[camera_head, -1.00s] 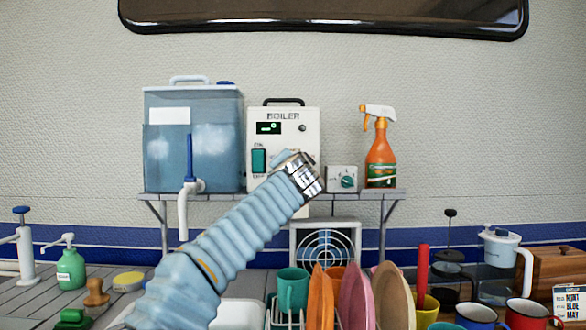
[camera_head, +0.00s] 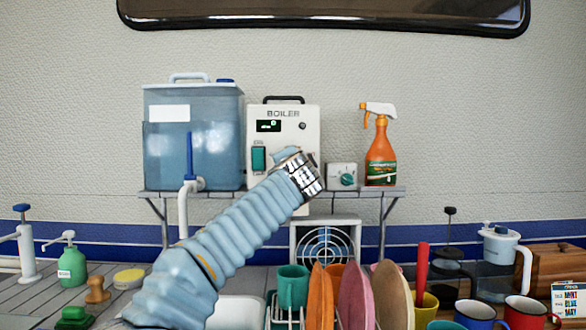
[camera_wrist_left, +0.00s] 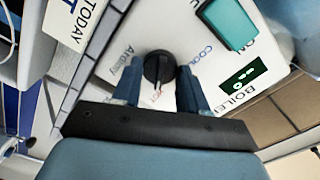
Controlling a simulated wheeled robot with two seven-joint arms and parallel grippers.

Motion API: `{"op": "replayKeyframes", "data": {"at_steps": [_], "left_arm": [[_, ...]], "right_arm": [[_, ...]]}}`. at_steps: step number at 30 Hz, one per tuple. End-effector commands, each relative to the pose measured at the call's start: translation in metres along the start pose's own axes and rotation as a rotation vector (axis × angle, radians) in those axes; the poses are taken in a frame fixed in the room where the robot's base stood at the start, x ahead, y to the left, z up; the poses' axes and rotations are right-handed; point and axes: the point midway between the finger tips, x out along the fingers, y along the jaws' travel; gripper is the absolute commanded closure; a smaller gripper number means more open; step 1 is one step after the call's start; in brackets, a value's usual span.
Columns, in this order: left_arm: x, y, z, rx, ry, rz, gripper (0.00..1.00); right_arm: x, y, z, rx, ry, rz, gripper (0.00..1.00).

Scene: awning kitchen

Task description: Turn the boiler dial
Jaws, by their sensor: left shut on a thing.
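The boiler (camera_head: 284,130) is a white box with a black top handle, a small green display and a teal switch (camera_head: 258,158). It stands on the wall shelf. In the left wrist view, its round black dial (camera_wrist_left: 157,66) sits on the white panel among printed words. My left gripper (camera_wrist_left: 158,78) has one blue finger on each side of the dial and is shut on it. In the head view my left arm crosses the boiler's lower front and hides the dial. My right gripper is not in view.
A blue water tank (camera_head: 193,145) with a tap stands left of the boiler. A small white timer box (camera_head: 342,176) and an orange spray bottle (camera_head: 380,150) stand to its right. Below are a dish rack with plates (camera_head: 356,298), cups and a fan (camera_head: 326,243).

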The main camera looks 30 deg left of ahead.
Motion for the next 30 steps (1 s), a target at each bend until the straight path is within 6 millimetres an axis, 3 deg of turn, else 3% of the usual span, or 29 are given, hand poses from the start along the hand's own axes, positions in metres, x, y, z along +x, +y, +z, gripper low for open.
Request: {"op": "replayKeyframes", "data": {"at_steps": [1, 6, 17, 20, 30], "left_arm": [[0.000, 0.000, 0.000, 0.002, 0.000, 0.000, 0.56], [0.000, 0.000, 0.000, 0.001, 0.000, 0.000, 0.32], [-0.007, 0.002, 0.000, -0.002, 0.003, 0.000, 0.32], [-0.023, 0.004, 0.001, -0.003, 0.004, 0.001, 0.32], [-0.104, 0.003, 0.001, -0.002, 0.004, 0.002, 0.32]], "right_arm": [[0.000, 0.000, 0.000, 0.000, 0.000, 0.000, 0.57], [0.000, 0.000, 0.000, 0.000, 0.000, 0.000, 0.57], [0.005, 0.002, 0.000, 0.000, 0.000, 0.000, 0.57], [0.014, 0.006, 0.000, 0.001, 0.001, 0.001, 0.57], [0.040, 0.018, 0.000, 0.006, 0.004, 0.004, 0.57]]}}
